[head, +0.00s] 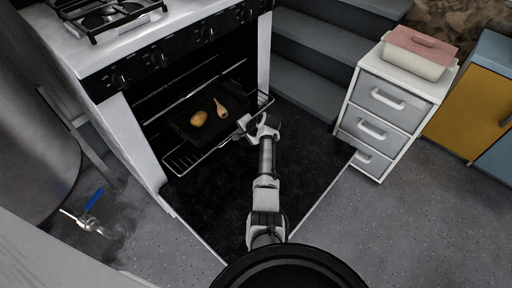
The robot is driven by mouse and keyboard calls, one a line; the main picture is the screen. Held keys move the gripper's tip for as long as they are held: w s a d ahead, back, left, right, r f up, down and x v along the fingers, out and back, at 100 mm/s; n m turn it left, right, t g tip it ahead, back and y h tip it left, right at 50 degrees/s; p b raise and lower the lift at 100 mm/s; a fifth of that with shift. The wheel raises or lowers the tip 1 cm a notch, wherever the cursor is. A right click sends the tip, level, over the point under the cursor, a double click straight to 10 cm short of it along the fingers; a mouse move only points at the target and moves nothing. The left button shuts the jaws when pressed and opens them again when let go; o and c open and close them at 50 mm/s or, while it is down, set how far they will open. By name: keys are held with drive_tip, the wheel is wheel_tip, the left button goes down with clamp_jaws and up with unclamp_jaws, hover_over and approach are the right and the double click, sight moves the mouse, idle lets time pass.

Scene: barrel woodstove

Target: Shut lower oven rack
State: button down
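The lower oven rack (184,163) is a wire rack pulled partly out of the white stove's oven, its front edge past the oven opening. A dark tray (183,127) sits on it with a roundish yellow food item (198,118) and a pear-shaped food item (221,108). My gripper (257,122) is at the rack's right front corner, close to the wire edge. I cannot tell whether it touches the wire, and the small view does not show clearly whether its fingers are apart.
The open oven door (235,195) lies flat and dark below my arm. Grey steps (310,65) and a drawer cabinet (385,105) with a pink-lidded box (418,52) stand to the right. A metal barrel (35,120) with a blue-handled tap (92,200) is at the left.

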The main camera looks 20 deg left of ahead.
sight(212, 117)
drive_tip(key=w+a+b, duration=0.1)
drive_tip(key=a+b, duration=0.2)
drive_tip(key=a, duration=0.1)
drive_tip(key=w+a+b, duration=0.2)
drive_tip(key=a+b, duration=0.2)
drive_tip(key=a, duration=0.1)
drive_tip(key=w+a+b, duration=0.2)
drive_tip(key=a+b, duration=0.2)
drive_tip(key=shift+w+a+f, duration=0.15)
drive_tip(key=shift+w+f, duration=0.1)
drive_tip(key=shift+w+a+r+b, duration=0.1)
drive_tip(key=shift+w+a+b, duration=0.05)
drive_tip(key=shift+a+b, duration=0.3)
drive_tip(key=shift+d+r, duration=0.1)
drive_tip(key=shift+d+r+p, duration=0.15)
drive_tip(key=shift+d+p, duration=0.2)
drive_tip(key=shift+p, duration=0.3)
drive_tip(key=d+p, duration=0.1)
drive_tip(key=s+d+r, duration=0.1)
drive_tip(key=d+p, duration=0.1)
drive_tip(key=shift+s+d+r+p, duration=0.2)
drive_tip(key=shift+s+d+p, duration=0.1)
drive_tip(key=shift+s, duration=0.1)
drive_tip(key=p+v, duration=0.2)
drive_tip(key=v, duration=0.6)
drive_tip(key=shift+d+r, duration=0.25)
drive_tip(key=shift+s, duration=0.2)
